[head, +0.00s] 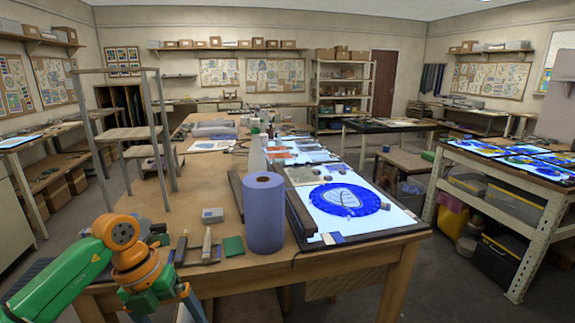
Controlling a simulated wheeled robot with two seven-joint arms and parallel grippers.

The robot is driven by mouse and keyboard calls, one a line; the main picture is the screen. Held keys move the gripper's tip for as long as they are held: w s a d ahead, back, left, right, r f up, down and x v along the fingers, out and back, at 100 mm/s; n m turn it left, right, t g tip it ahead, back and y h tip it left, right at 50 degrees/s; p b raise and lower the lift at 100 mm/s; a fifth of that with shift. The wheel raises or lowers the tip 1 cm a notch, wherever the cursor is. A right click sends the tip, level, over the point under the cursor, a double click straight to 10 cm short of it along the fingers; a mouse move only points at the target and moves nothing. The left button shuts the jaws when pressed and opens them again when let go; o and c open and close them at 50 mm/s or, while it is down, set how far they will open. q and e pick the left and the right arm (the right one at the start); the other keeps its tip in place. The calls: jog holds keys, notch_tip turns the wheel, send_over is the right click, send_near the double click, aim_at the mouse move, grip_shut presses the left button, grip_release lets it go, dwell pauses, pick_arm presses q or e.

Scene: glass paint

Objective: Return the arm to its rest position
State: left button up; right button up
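My green and orange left arm (135,268) comes in at the lower left and is bent beside the near left corner of the wooden worktable (225,280). The working end of this arm is small and partly cut off by the bottom edge, so its fingers cannot be made out clearly. I see nothing clearly held in it. My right arm and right gripper are not in view.
A blue paper roll (264,212) stands on the table, with a pale bottle (256,155) behind it. A lit panel (345,200) carries a blue round glass piece. Small tools, a grey block (212,215) and a green pad (233,246) lie near my arm.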

pick_arm(q)
jog(key=w+d+f+n+t+h, duration=0.1)
jog(key=d+f+n+h, duration=0.15)
jog(key=d+h, duration=0.45)
jog(key=w+d+f+n+t+h, duration=0.2)
jog(key=d+f+h, duration=0.15)
jog(key=d, duration=0.55)
jog(key=w+a+f+n+t+y, duration=0.1)
jog(key=w+a+f+n+t, duration=0.1)
jog(key=f+n+t, duration=0.35)
jog(key=w+a+f+n+t+y, duration=0.25)
jog(key=f+n+t, duration=0.2)
jog(key=n, duration=0.25)
jog(key=s+a+f+n+g+y, duration=0.2)
jog(key=s+a+f+n+y, duration=0.25)
jog(key=s+f, duration=0.55)
jog(key=s+a+f+n+g+y, duration=0.2)
jog(key=s+a+f+n+y, duration=0.35)
jog(key=f, duration=0.65)
jog(key=s+f+n+g, duration=0.2)
jog(key=s+f+g, duration=0.2)
jog(key=s, duration=0.9)
jog(key=s+f+n+g, duration=0.2)
jog(key=s+f+g, duration=0.1)
jog(key=s, duration=1)
jog(key=shift+s+a+f+n+g, duration=0.2)
jog(key=shift+a+f+n+g, duration=0.2)
jog(key=shift+a+f, duration=0.05)
